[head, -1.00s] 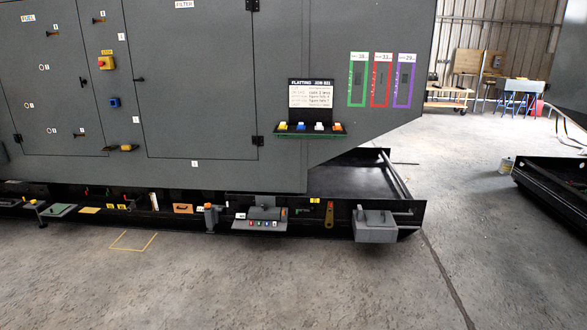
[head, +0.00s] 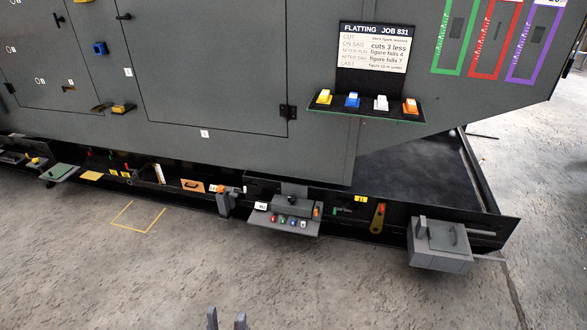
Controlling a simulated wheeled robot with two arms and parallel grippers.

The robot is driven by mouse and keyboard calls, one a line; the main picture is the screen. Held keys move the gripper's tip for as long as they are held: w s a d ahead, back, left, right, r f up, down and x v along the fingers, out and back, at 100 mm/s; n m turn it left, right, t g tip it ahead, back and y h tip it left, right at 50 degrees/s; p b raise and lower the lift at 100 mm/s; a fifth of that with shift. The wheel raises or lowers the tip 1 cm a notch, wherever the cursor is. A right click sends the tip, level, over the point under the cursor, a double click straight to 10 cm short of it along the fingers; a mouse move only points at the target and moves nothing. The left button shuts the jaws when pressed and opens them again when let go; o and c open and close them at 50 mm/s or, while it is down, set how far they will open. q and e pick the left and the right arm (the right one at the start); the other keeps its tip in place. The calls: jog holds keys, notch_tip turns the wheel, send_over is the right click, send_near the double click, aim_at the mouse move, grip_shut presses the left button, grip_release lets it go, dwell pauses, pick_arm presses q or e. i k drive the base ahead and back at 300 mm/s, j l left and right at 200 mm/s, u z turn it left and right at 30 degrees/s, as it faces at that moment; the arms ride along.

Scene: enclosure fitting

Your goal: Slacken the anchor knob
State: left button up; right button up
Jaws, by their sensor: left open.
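I cannot tell for certain which part is the anchor knob. A small dark knob (head: 292,199) shows on a grey block fixture (head: 290,206) low on the enclosure's base rail. A yellow-brown lever (head: 378,218) with a red top hangs further right on the same rail. My left gripper (head: 226,318) shows only as two grey fingertips at the bottom edge. They stand apart with nothing between them, over bare floor and well short of the rail. My right gripper is not in view.
The grey enclosure (head: 220,100) stands above the rail. A shelf (head: 366,109) with several coloured blocks juts out under a job sign (head: 375,47). A grey box (head: 440,245) sticks out at the rail's right end. The floor in front (head: 330,290) is clear, with a yellow outline (head: 138,217).

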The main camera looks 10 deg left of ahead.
aim_at(292, 199)
jog(key=i+l+u, duration=0.1)
jog(key=i+u, duration=0.25)
jog(key=i+j, duration=0.2)
jog(key=i, duration=0.2)
jog(key=i+j, duration=0.25)
jog(key=i, duration=0.2)
jog(key=i+j, duration=0.2)
jog(key=i, duration=0.2)
jog(key=i+j, duration=0.25)
jog(key=i, duration=0.15)
